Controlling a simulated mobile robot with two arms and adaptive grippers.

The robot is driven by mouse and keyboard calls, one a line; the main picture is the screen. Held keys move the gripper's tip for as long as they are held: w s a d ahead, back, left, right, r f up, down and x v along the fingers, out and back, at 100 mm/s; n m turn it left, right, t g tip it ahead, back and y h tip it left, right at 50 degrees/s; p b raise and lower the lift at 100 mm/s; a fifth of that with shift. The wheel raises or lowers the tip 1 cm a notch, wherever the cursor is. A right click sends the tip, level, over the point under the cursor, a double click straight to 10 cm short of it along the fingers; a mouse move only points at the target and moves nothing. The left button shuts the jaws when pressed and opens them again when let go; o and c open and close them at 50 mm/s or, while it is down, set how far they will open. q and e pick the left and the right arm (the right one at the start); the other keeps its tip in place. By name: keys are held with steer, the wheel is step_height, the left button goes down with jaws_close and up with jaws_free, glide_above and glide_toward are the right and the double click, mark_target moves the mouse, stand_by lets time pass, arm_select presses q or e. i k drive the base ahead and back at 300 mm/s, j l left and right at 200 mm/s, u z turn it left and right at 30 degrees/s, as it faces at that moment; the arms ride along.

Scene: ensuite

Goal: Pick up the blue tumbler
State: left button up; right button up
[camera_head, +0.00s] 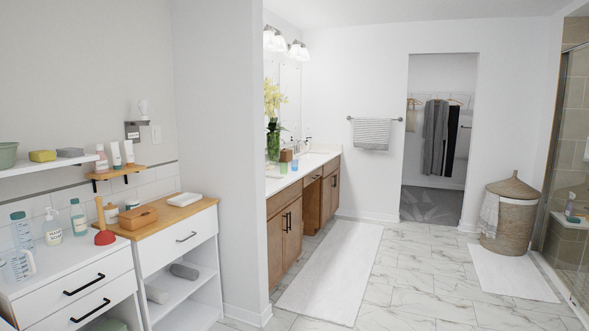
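A small blue tumbler (295,166) stands on the white countertop of the wooden vanity (317,161), near its front edge. It is far off and small in the head view. A green tumbler (283,168) stands just left of it, and a brown box (286,156) is behind them. Neither of my grippers is in view, so nothing shows of what they hold.
A white cabinet (180,227) with a wooden top stands at the left, with bottles and a red plunger (104,237) beside it. A white wall end (222,150) separates it from the vanity. A rug (333,270) lies on open tiled floor; a wicker basket (509,220) stands right.

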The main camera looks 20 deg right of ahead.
mark_target(293, 162)
steer(key=i+l+z, duration=0.45)
steer(key=i+z, duration=0.2)
steer(key=i, duration=0.15)
steer(key=i+z, duration=0.8)
steer(key=i, duration=1.65)
steer(key=i+j+u, duration=0.1)
steer(key=i+u, duration=0.15)
steer(key=i, duration=0.25)
steer(key=i+u, duration=0.25)
steer(key=i, duration=0.3)
steer(key=i+l+u, duration=0.15)
steer(key=i+u, duration=0.15)
steer(key=i, duration=0.2)
steer(key=i+l+u, duration=0.25)
steer(key=i, duration=0.25)
